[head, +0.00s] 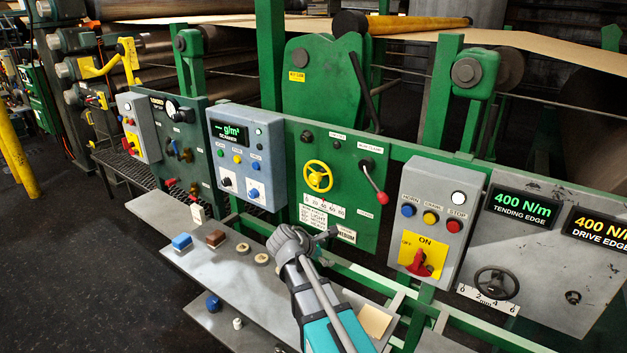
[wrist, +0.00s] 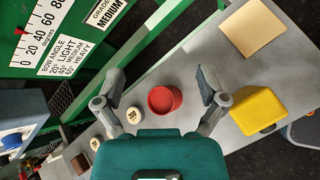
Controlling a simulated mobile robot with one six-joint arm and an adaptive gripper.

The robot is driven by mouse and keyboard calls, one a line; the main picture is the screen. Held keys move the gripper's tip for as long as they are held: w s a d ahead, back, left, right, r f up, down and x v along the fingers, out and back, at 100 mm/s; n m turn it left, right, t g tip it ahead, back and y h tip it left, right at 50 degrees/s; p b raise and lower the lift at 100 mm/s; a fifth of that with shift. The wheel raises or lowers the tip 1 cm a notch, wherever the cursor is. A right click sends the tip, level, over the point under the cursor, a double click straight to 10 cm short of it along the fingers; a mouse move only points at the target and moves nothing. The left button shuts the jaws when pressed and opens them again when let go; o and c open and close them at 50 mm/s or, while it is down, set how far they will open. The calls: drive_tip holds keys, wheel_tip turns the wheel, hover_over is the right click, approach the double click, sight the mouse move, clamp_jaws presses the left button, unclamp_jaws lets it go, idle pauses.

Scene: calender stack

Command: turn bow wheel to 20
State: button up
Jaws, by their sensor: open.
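The yellow bow wheel (head: 318,176) is on the green panel in the head view, above a white scale (head: 324,206) marked from 0 to 80. In the wrist view the scale (wrist: 38,36) is at the upper left, with a small red pointer (wrist: 20,31) at its edge. I cannot read the pointer's exact value. The wheel is outside the wrist view. My gripper (wrist: 160,86) is open and empty, its fingers spread above the grey shelf. In the head view my gripper (head: 303,240) is below and in front of the wheel, apart from it.
A red-knobbed lever (head: 381,198) sticks out right of the wheel. A scanner box (head: 247,150) juts out at left.

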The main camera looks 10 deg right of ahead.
drive_tip(key=w+a+r+n+t+h, duration=0.3)
drive_tip(key=w+a+r+n+t, duration=0.1)
drive_tip(key=w+r+n, duration=0.4)
drive_tip(key=n+t+h, duration=0.1)
drive_tip(key=n+t, duration=0.2)
drive_tip(key=n, duration=0.7)
approach(313, 180)
drive_tip(key=v, duration=0.4)
drive_tip(key=shift+w+d+f+p, duration=0.15)
drive_tip(key=shift+w+p, duration=0.05)
drive_tip(key=shift+p, duration=0.1)
drive_tip(key=shift+w+d, duration=0.1)
drive_tip(key=x, duration=1.3)
drive_tip(key=shift+w+d, duration=0.2)
drive_tip(key=c, duration=1.2)
